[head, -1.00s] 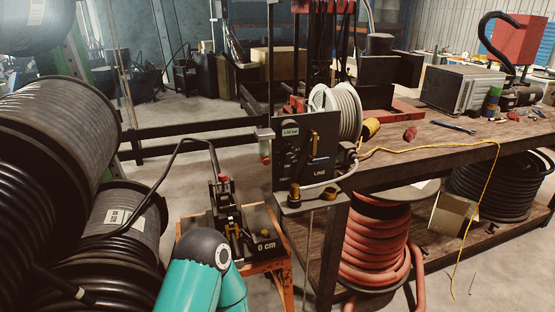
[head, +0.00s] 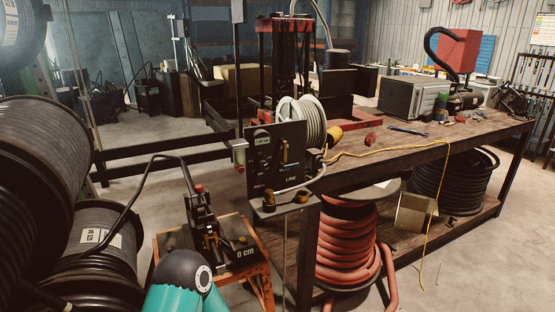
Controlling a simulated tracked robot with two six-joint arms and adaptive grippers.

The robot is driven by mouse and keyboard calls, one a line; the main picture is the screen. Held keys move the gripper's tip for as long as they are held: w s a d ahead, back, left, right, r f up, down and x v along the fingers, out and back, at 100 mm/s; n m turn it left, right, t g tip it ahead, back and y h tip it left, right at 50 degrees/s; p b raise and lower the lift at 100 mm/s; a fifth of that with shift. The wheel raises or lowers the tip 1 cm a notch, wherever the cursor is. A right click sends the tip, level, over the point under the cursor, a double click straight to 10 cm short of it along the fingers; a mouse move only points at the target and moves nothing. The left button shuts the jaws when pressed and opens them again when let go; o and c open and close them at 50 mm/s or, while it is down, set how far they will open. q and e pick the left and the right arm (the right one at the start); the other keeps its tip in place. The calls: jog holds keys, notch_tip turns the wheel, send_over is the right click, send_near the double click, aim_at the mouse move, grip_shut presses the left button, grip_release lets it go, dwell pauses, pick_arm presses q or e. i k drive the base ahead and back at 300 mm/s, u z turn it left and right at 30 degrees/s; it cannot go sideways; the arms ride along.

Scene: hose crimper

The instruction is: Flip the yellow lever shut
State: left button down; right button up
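The yellow lever (head: 285,151) is a small upright bar on the face of the dark control panel (head: 262,174), near the left end of the workbench. It looks roughly vertical; at this size I cannot tell whether it is open or shut. Nothing of mine touches it. A teal and black link of my arm shows at the bottom, left of the panel. Neither of my grippers shows in this view.
A grey hose reel (head: 314,118) stands behind the panel on the wooden workbench (head: 400,150). An orange cart (head: 268,282) with a black device stands left of the panel. Large black reels (head: 30,165) crowd the left. A red hose coil (head: 345,245) sits under the bench.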

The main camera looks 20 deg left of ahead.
aim_at(283, 142)
jog(key=z, duration=0.05)
jog(key=i, duration=0.9)
jog(key=u, duration=0.1)
